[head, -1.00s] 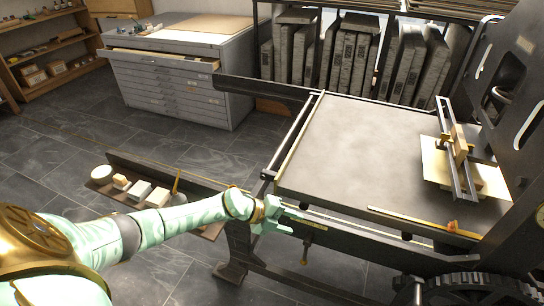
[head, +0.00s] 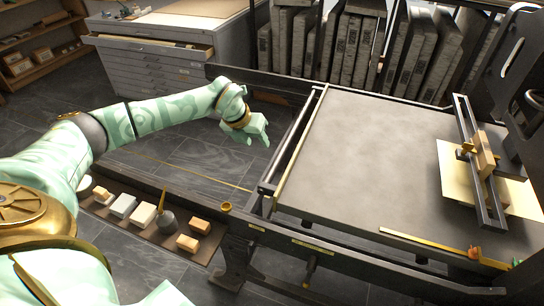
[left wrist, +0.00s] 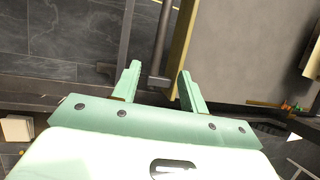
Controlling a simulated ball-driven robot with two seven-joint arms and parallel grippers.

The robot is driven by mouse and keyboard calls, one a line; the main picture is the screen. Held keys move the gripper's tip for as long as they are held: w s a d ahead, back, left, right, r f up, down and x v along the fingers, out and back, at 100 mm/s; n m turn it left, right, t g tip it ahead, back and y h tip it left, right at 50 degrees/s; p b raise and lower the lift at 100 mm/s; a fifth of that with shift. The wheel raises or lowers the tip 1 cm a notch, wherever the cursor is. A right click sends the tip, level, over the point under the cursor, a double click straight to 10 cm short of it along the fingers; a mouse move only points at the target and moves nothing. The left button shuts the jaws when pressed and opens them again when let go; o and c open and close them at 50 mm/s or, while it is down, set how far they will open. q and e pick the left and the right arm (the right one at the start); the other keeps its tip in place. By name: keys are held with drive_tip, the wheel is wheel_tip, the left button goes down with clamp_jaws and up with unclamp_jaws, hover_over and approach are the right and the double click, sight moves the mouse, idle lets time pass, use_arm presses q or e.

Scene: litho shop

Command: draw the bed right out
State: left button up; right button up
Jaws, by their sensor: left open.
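The bed (head: 365,155) is a wide grey slab on the dark press frame, in the middle and right of the head view. A dark bar (head: 286,150) runs along its left end, beside a pale yellowish strip (head: 301,146). My left gripper (head: 258,136) is open and empty, left of the bar and apart from it in the head view. In the left wrist view, the bar (left wrist: 163,45) shows between the open fingers, with the strip and the bed (left wrist: 240,45) to its right. No contact shows. My right gripper is not in view.
A dark rail (head: 150,180) extends left of the bed, with a shelf (head: 190,253) of blocks in front. The plan chest (head: 160,75) has a drawer partly open. Stone slabs (head: 350,50) stand behind. A yellow sheet (head: 455,178) lies on the bed under a barred frame (head: 478,160).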

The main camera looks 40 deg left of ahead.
use_arm(q)
drive_tip(key=b, duration=0.2)
approach(273, 165)
drive_tip(key=b+x, duration=0.4)
drive_tip(key=x, duration=0.4)
drive_tip(key=shift+s, duration=0.1)
drive_tip(key=shift+w+f+b, duration=0.3)
drive_tip(key=shift+f+b, duration=0.05)
drive_tip(key=shift+f, duration=0.1)
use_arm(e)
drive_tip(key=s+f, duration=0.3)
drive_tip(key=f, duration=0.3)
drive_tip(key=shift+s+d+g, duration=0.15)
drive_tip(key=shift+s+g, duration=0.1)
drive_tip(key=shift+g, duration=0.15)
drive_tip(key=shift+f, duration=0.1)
use_arm(q)
clamp_jaws()
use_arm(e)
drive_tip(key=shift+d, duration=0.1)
